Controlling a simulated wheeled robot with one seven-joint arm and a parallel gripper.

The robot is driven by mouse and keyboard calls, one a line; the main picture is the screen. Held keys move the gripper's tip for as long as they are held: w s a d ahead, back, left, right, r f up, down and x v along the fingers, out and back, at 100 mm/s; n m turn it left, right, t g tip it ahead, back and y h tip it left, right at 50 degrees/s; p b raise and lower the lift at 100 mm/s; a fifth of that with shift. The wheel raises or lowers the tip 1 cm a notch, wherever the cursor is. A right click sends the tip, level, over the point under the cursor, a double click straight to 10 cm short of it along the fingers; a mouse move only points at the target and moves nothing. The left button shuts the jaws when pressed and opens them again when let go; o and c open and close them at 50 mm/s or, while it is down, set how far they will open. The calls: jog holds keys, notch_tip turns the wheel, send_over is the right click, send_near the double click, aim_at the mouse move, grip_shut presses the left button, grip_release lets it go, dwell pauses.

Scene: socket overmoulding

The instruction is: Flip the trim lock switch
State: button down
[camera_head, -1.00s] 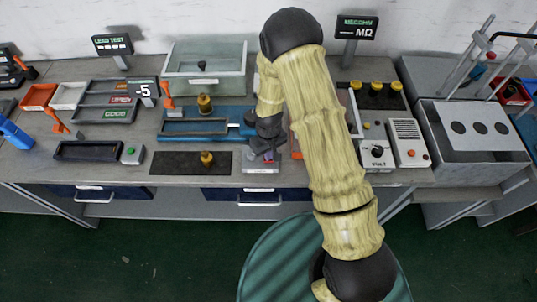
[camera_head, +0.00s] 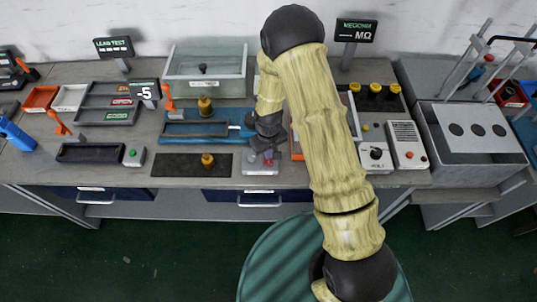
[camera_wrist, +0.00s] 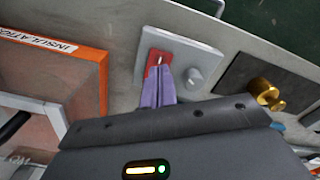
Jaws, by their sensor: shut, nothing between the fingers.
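A light grey switch plate (camera_wrist: 205,62) lies flat on the bench and fills the upper middle of the wrist view. It carries a red switch base (camera_wrist: 153,72) with a small pale lever (camera_wrist: 159,61), and a grey round knob (camera_wrist: 194,77) beside it. My gripper (camera_wrist: 161,72) is shut and empty, its purple fingers pointing at the red base. The fingertips overlap the red base just below the lever; I cannot tell whether they touch it. In the head view the plate (camera_head: 259,169) sits at the bench's front edge under my gripper (camera_head: 268,160).
An orange-framed box (camera_wrist: 85,75) marked "INSULATIO…" stands close to the left in the wrist view. A dark mat (camera_head: 180,165) with a brass piece (camera_head: 207,160) lies beside the plate. A blue fixture (camera_head: 195,131) is behind. A grey dial box (camera_head: 375,157) stands to the right.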

notch_tip(320, 180, up, 4)
jog(key=p, duration=0.2)
jog(key=shift+r+p, duration=0.15)
jog(key=shift+p, duration=0.15)
dwell(0.5)
notch_tip(320, 180, up, 14)
jog(key=m+t, duration=0.1)
jog(key=m, duration=0.2)
send_over(269, 161)
jog(key=s+d, duration=0.3)
jog(key=d, duration=0.4)
jog(key=s+d+r+m+t, duration=0.1)
jog(key=s+d+r+m, duration=0.1)
jog(key=s+d+r, duration=0.4)
jog(key=s+r, duration=0.3)
jog(key=shift+s+d+r+m+t, duration=0.2)
jog(key=shift+s+r+m+t, duration=0.1)
jog(key=shift+s+r, duration=0.1)
